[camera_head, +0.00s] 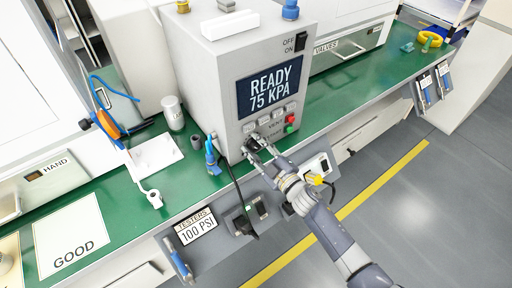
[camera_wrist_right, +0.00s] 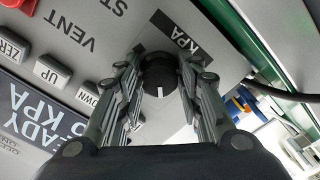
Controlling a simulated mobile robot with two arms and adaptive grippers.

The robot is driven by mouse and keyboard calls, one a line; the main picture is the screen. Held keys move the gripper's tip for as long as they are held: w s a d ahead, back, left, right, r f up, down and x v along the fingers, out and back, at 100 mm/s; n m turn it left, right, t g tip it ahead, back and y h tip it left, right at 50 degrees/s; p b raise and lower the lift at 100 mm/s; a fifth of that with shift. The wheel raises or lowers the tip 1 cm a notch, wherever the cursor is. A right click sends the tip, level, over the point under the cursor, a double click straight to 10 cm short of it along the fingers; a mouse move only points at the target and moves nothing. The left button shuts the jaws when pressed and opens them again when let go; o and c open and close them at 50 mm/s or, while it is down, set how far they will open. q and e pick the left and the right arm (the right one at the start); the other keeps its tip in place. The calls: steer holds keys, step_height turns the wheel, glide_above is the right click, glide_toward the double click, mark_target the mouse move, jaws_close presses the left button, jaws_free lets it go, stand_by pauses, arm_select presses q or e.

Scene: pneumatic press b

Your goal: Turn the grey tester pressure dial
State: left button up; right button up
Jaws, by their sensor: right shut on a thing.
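The grey tester (camera_head: 240,60) stands on the green bench, and its screen (camera_head: 271,85) reads "READY 75 KPA". Its black pressure dial (camera_wrist_right: 158,88), with a white pointer line, sits low on the front panel beside a "KPA" label. My right gripper (camera_head: 254,147) reaches the dial from the front right; in the wrist view its fingers (camera_wrist_right: 160,85) are on both sides of the dial, shut on it. In the head view the fingers mostly hide the dial. My left gripper is not in view.
UP and DOWN buttons (camera_wrist_right: 53,72), a VENT label and a green START button (camera_head: 289,129) are close to the dial. Bench right of the tester is mostly clear.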

stand_by(0.5)
steer(key=o, duration=1.1)
steer(key=shift+c, duration=0.2)
steer(key=v, duration=1.2)
